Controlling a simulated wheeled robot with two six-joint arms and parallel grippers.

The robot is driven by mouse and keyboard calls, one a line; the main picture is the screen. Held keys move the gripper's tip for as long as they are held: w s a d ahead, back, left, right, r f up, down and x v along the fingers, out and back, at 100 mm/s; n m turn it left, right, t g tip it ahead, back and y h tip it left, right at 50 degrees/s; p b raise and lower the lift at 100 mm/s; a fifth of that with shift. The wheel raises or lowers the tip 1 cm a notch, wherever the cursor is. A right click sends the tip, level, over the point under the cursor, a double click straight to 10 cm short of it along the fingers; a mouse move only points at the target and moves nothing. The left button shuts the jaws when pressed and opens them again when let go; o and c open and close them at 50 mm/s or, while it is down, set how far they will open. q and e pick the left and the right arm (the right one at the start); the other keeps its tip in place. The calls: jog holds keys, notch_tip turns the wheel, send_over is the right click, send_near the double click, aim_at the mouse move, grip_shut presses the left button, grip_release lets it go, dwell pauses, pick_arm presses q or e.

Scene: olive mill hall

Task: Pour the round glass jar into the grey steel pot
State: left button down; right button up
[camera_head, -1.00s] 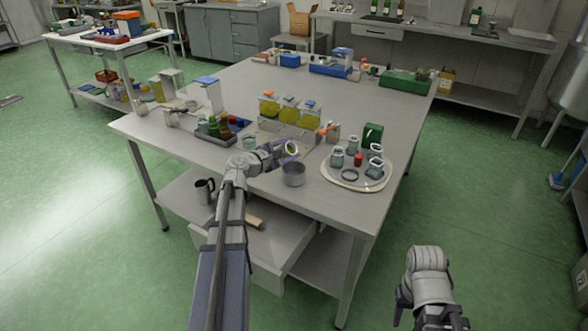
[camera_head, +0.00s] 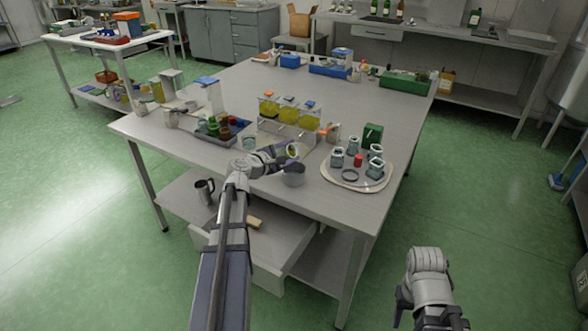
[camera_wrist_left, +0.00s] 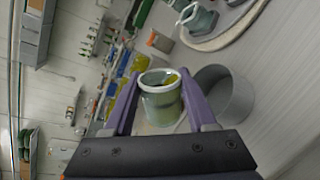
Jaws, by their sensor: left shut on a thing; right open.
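My left gripper (camera_head: 288,153) is shut on the round glass jar (camera_head: 293,151). In the left wrist view the jar (camera_wrist_left: 160,98) sits between both purple fingers (camera_wrist_left: 160,104), with yellow-green contents near its mouth. The jar looks tilted, its mouth turned to the right in the head view. The grey steel pot (camera_head: 294,178) stands on the table just below the jar. In the wrist view the pot (camera_wrist_left: 232,98) is right beside the jar, its open rim showing. I cannot tell whether anything is flowing. My right gripper (camera_head: 402,306) is open, low at the right, away from the table.
A round tray (camera_head: 335,178) with several small jars and a red item stands right of the pot. A rack of yellow bottles (camera_head: 268,123) and a dark tray of bottles (camera_head: 205,136) stand behind and left. The table's front edge is close to the pot.

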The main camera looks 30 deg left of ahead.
pick_arm(q)
jog(key=shift+d+r+m, duration=0.1)
jog(key=shift+m, duration=0.4)
dwell(0.8)
jog(key=shift+d+f+m+y, duration=0.15)
jog(key=shift+f+m+y, duration=0.35)
jog(key=shift+f+m, duration=0.2)
dwell(1.5)
jog(key=shift+r+m, duration=0.2)
jog(key=shift+m, duration=0.4)
dwell(1.6)
jog(key=shift+d+m+y, duration=0.15)
jog(key=shift+m+y, duration=0.45)
jog(key=shift+m, duration=0.1)
dwell(1.3)
